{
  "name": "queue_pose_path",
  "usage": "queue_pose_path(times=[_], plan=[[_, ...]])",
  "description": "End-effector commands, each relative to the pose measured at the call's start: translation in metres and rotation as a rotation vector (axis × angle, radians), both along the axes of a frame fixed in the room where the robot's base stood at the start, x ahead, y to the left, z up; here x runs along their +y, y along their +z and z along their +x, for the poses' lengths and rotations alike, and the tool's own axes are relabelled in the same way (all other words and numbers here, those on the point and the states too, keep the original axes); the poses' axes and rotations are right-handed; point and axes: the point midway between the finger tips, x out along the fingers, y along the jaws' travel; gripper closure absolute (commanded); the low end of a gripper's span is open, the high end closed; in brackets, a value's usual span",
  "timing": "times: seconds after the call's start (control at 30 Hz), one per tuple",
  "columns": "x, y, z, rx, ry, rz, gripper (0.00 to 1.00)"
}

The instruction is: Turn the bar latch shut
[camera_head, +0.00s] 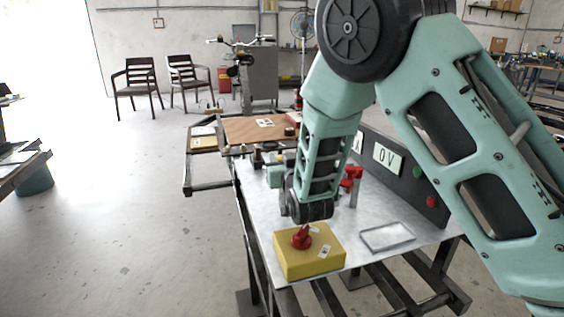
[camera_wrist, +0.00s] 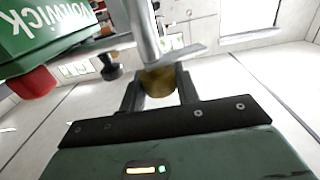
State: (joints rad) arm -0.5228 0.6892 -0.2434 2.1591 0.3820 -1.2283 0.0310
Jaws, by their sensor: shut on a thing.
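My gripper (camera_wrist: 159,88) shows in the wrist view with its two dark fingers on either side of a brass-coloured cylinder (camera_wrist: 158,82), shut on it. A flat grey bar (camera_wrist: 180,54) lies right beyond the cylinder, beside a round metal post (camera_wrist: 144,30). This looks like the bar latch, but its angle and any catch for it are hard to tell. In the head view my gripper (camera_head: 274,176) is low over the metal table, left of my wrist. My arm and hand hide most of the held part there.
The metal table (camera_head: 262,212) carries a yellow box with a red knob (camera_head: 302,241), a shallow tray (camera_head: 387,238), a red-handled fitting (camera_head: 350,178) and a dark panel (camera_head: 408,185) with buttons. A brown board (camera_head: 255,130) lies behind. Open floor is left.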

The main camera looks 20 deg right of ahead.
Motion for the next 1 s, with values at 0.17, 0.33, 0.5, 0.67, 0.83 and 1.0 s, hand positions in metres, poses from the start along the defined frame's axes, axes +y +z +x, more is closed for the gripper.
queue_pose_path(times=[0.17,0.33,0.5,0.67,0.83,1.0], plan=[[0.0029,0.0010,0.0002,0.000,-0.165,0.001,0.91],[0.0030,0.0023,0.0003,0.000,-0.326,0.000,0.91],[0.0028,0.0029,0.0006,0.000,-0.489,0.000,0.91],[0.0023,0.0027,0.0009,0.000,-0.643,0.000,0.91],[0.0018,0.0020,0.0012,0.000,-0.805,0.001,0.91],[0.0013,0.0007,0.0011,0.000,-0.959,0.002,0.91]])
